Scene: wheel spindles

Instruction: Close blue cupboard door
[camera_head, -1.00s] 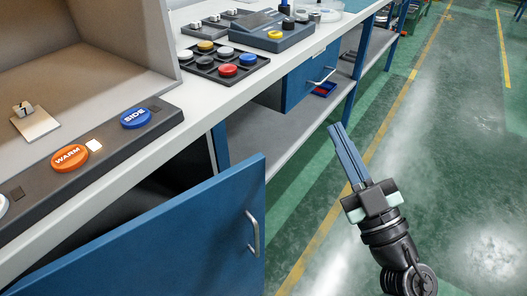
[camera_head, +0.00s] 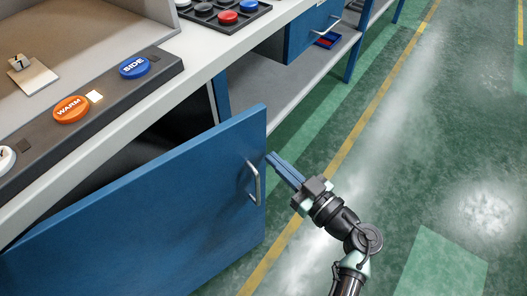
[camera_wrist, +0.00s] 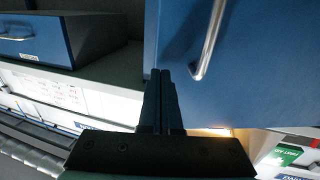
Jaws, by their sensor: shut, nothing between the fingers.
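The blue cupboard door (camera_head: 150,215) stands open, swung out from under the workbench. It has a metal bar handle (camera_head: 253,182) near its free edge. My gripper (camera_head: 270,157) is shut and empty, its fingertips just to the right of the door's free edge. I cannot tell whether the fingertips touch the door. The dark cupboard inside (camera_head: 160,140) shows above the door.
A worktop (camera_head: 215,58) runs above the cupboard, with orange WARM (camera_head: 71,109) and blue SIDE (camera_head: 134,67) buttons. A blue drawer (camera_head: 312,30) and a lower shelf (camera_head: 265,88) lie beyond. The green floor (camera_head: 440,120) on the right is clear.

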